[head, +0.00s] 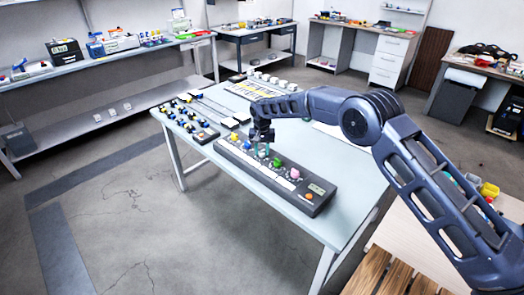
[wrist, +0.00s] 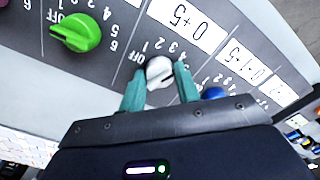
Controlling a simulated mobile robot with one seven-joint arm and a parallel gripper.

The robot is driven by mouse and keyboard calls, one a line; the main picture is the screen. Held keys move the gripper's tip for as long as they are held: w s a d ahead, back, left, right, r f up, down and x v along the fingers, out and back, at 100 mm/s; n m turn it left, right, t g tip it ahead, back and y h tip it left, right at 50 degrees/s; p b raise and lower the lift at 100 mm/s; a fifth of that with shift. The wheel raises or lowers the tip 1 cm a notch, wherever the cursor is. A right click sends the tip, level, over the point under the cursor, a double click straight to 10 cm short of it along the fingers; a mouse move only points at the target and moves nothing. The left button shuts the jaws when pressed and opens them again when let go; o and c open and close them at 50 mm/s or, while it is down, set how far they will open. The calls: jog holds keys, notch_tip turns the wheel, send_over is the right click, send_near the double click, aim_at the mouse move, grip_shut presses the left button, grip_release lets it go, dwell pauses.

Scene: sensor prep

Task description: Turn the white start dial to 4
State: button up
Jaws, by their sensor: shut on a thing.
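The white start dial (wrist: 159,70) sits on the dark control panel (head: 232,152), with OFF and numbers printed around it. My gripper (wrist: 160,83) has one teal finger on each side of the dial and is shut on it. Which mark the dial points to is hard to tell, as the fingers cover part of it. In the head view my gripper (head: 262,150) reaches down onto the panel and mostly hides the dial.
A green dial (wrist: 78,34) is left of the white one in the wrist view, and a blue dial (wrist: 214,93) is close by the right finger. The panel also bears a pink dial (head: 294,173) and an orange button (head: 309,196). A rack of small parts (head: 190,121) is on the table to the left.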

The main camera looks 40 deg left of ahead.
jog(key=shift+r+m, duration=0.1)
jog(key=shift+m, duration=0.5)
jog(key=o, duration=1)
notch_tip(320, 180, up, 11)
jog(key=shift+f, duration=0.15)
jog(key=shift+w, duration=0.1)
dwell(0.3)
